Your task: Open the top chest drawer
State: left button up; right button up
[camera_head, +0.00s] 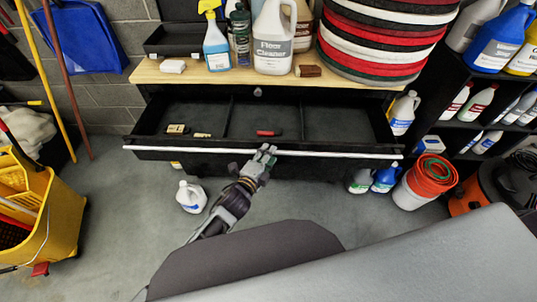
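The top chest drawer (210,155) stands pulled out below the wooden chest top, and its dark, divided inside shows. A long pale handle bar (340,154) runs along its front edge. My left gripper (265,153) is at the middle of this bar, with its fingertips at or over it. Whether the fingers are closed around the bar is too small to tell. My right gripper is not in view.
The drawer holds a few small items, including a red one (268,133). Bottles, including a floor cleaner jug (273,40), and stacked pads (385,35) stand on the chest top (340,82). A yellow mop bucket (60,215) is left; buckets (412,195) and a bottle shelf are right.

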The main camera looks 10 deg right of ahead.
pick_arm(q)
jog(key=v, duration=1.1)
jog(key=shift+a, duration=0.1)
dwell(0.7)
